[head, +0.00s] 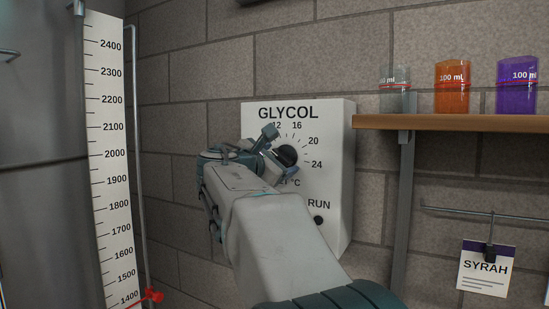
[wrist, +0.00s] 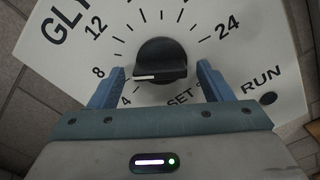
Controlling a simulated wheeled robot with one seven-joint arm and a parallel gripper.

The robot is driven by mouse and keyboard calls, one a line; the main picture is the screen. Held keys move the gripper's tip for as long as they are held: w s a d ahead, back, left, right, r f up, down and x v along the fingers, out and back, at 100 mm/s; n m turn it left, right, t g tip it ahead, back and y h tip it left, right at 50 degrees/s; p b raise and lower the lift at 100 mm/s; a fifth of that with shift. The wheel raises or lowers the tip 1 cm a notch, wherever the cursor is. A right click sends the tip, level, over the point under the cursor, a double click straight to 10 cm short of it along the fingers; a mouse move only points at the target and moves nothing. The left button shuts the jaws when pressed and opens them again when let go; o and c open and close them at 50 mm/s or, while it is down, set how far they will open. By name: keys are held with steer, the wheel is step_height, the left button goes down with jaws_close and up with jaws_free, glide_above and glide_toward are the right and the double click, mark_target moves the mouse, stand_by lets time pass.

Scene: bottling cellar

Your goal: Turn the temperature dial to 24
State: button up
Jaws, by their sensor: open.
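The temperature dial is a round black knob (head: 288,154) on the white GLYCOL box (head: 325,130) on the brick wall. In the wrist view the knob (wrist: 163,58) has a raised grip bar with a white pointer line at its left end. The line points left, roughly between the 4 and 8 marks. The 24 mark (wrist: 229,27) is at upper right in the wrist view. My gripper (wrist: 160,68) is open, its blue fingers on either side of the knob with visible gaps. In the head view my gripper (head: 281,152) partly covers the dial's left side.
A small dark RUN button (head: 319,220) sits below the dial. A wooden shelf (head: 450,122) with several coloured beakers stands to the right. A SYRAH tag (head: 485,268) hangs below it. A tall white scale (head: 110,160) and metal tank are at the left.

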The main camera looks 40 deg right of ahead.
steer(key=c, duration=1)
